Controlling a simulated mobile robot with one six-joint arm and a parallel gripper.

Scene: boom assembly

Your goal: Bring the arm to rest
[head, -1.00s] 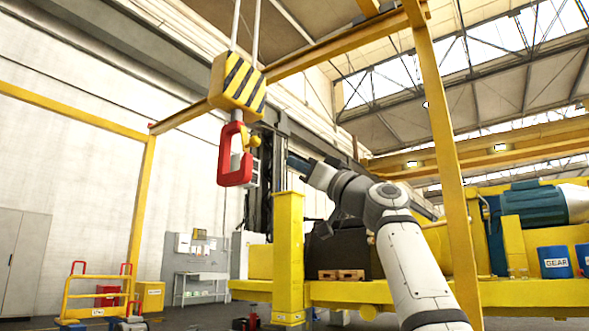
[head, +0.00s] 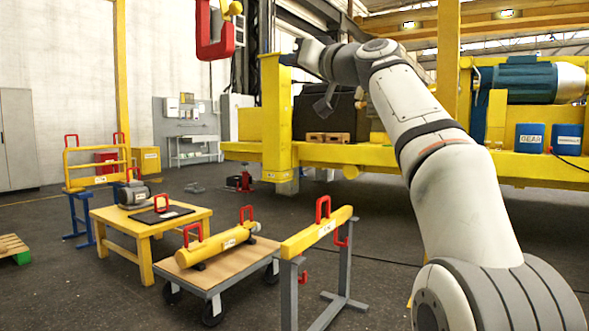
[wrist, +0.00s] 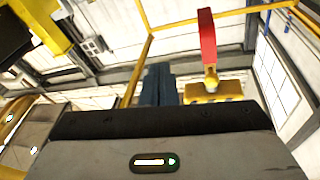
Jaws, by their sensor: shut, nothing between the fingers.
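My white and grey arm (head: 440,150) rises from the lower right of the head view and bends left at its top. My gripper (head: 290,58) is at its far end, in the air beside the top of a yellow post (head: 275,110). In the wrist view its dark fingers (wrist: 158,85) are together, with nothing between them. The red crane hook (head: 214,50) hangs to the left of my gripper, apart from it. The hook also shows in the wrist view (wrist: 208,40), right of the fingers.
Below are a wooden cart (head: 215,273) with a yellow cylinder (head: 215,245), a yellow table (head: 140,225), and a yellow beam on grey stands (head: 318,232). A long yellow machine frame (head: 380,155) stands behind my arm. Floor between is open.

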